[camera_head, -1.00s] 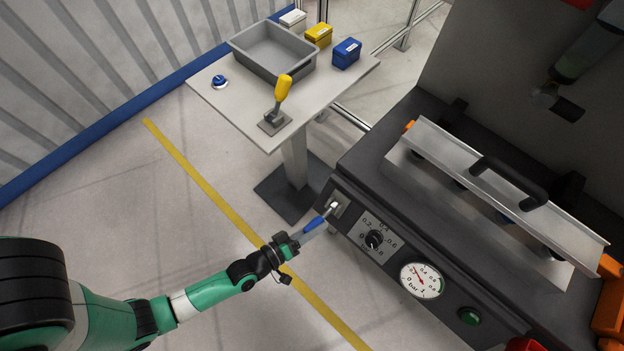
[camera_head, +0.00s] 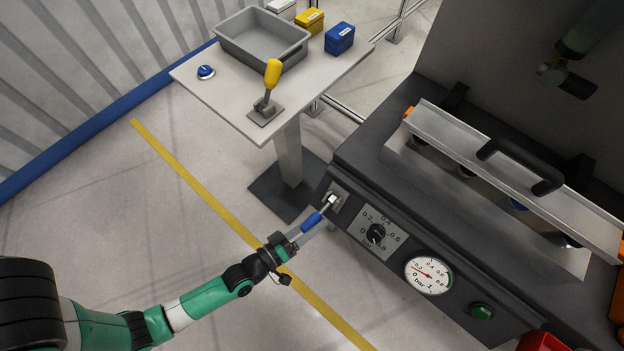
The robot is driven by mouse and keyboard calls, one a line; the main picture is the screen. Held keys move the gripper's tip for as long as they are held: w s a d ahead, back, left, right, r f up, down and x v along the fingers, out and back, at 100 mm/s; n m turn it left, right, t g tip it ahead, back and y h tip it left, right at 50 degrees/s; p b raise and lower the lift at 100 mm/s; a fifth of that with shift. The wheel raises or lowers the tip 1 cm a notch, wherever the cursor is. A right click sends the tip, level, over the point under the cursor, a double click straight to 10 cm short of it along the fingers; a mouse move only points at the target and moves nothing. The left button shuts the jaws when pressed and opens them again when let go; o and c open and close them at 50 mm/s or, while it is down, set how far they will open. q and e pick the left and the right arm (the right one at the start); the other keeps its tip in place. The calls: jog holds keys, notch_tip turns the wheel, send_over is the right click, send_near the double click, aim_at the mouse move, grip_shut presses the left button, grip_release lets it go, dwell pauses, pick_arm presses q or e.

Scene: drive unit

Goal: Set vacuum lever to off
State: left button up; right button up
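The vacuum lever has a blue grip (camera_head: 311,222) and a metal stem. It sticks out to the lower left from a metal plate (camera_head: 338,198) at the left end of the dark machine front. My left gripper (camera_head: 307,228) reaches in from the lower left, with its fingers alongside the blue grip. The small gap at the fingers does not show clearly, so I cannot tell whether they are closed on it. The pressure gauge (camera_head: 428,276) has its red needle toward the low end of the scale. My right gripper is not in view.
A dial knob (camera_head: 376,234) and a green button (camera_head: 481,312) sit on the same machine front. A metal lid with a black handle (camera_head: 519,164) lies above. A side table (camera_head: 222,98) holds a grey tray (camera_head: 262,42) and a yellow-handled lever (camera_head: 271,80).

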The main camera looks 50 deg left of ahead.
pick_arm(q)
jog(key=shift+r, duration=0.1)
dwell(0.3)
jog(key=s+r+p, duration=0.1)
jog(key=s+p, duration=0.4)
jog(key=s, duration=0.6)
jog(key=shift+s, duration=0.3)
